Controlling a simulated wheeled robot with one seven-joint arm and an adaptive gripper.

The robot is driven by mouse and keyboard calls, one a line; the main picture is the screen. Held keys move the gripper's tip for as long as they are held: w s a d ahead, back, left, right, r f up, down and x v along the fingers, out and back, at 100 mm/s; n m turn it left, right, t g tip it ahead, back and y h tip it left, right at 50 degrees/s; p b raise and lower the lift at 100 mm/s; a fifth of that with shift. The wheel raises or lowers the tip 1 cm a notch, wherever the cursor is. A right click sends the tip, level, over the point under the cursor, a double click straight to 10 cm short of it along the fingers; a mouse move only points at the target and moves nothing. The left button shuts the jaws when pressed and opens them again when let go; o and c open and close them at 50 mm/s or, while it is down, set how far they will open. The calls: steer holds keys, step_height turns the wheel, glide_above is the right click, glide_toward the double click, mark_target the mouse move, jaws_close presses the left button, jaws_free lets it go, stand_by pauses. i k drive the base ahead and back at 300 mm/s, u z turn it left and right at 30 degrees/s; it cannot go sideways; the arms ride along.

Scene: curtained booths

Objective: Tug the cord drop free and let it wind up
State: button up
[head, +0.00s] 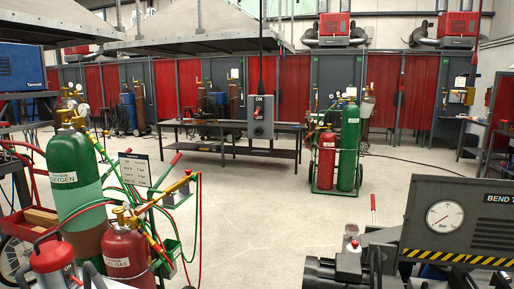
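A dark cord (261,45) comes down from the top edge of the head view, near the middle. It runs to a grey box (263,130) with an ON label and a red part. The box appears in front of a long dark table; I cannot tell whether it hangs from the cord or is fixed to something. The cord's upper end is out of view. I cannot make out a plug or catch on it. My gripper is not clearly visible in this view.
Green and red gas cylinders (75,180) with hoses stand close at left. A bend-test machine (460,215) with a gauge fills the lower right. A second cylinder cart (348,148) stands right of the long table (205,146). The concrete floor (270,215) between is clear.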

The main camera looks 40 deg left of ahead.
mark_target(262, 127)
steer(key=u, duration=0.85)
steer(key=i, duration=1.1)
steer(key=u, duration=1.05)
